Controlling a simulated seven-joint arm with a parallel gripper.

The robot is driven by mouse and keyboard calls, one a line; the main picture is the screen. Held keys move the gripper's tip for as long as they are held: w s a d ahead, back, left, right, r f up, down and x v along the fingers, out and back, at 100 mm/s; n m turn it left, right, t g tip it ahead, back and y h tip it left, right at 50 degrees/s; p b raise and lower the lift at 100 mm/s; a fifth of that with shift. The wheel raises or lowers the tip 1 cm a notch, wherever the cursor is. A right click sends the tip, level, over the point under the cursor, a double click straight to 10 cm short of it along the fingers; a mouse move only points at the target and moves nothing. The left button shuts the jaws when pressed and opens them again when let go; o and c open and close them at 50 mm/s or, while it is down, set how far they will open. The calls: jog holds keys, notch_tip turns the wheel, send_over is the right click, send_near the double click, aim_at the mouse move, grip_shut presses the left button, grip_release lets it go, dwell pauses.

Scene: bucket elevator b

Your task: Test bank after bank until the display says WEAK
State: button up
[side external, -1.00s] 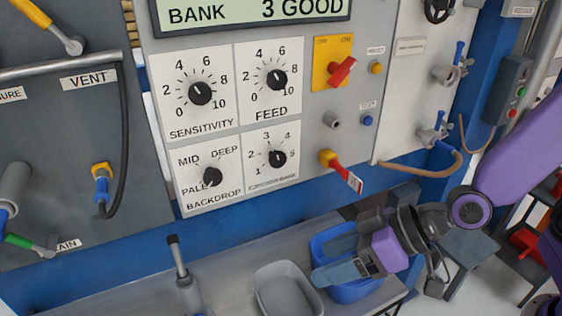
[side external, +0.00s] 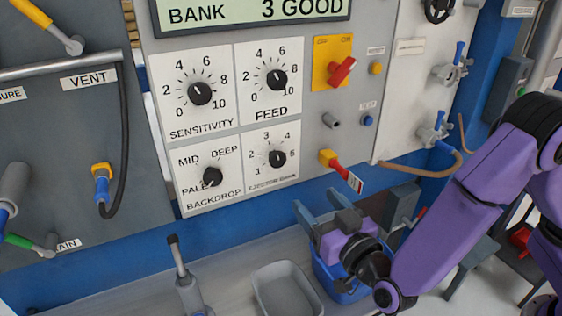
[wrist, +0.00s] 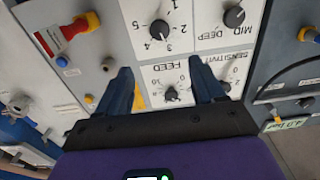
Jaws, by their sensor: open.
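The display (side external: 250,12) at the top of the panel reads BANK 3 GOOD. The ejector bank knob (side external: 277,158) sits on the lower right dial plate; its exact pointer position is hard to read. It also shows in the wrist view (wrist: 158,30). The blue test button (side external: 367,120) is right of the dials, and at the left of the wrist view (wrist: 62,62). My gripper (side external: 318,203) is open and empty, below the ejector bank dial, with its fingers pointing up toward the panel. In the wrist view its two fingers (wrist: 161,66) are spread apart, touching nothing visible.
The sensitivity (side external: 200,92), feed (side external: 276,80) and backdrop (side external: 212,177) knobs are close by. A red-handled yellow valve (side external: 343,172) with a tag juts out below the test button. A red switch (side external: 341,70) sits higher. A grey tray (side external: 285,290) and blue bin (side external: 327,272) stand below.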

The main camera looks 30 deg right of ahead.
aim_at(279, 160)
jog(key=w, duration=1.6)
jog(key=c, duration=1)
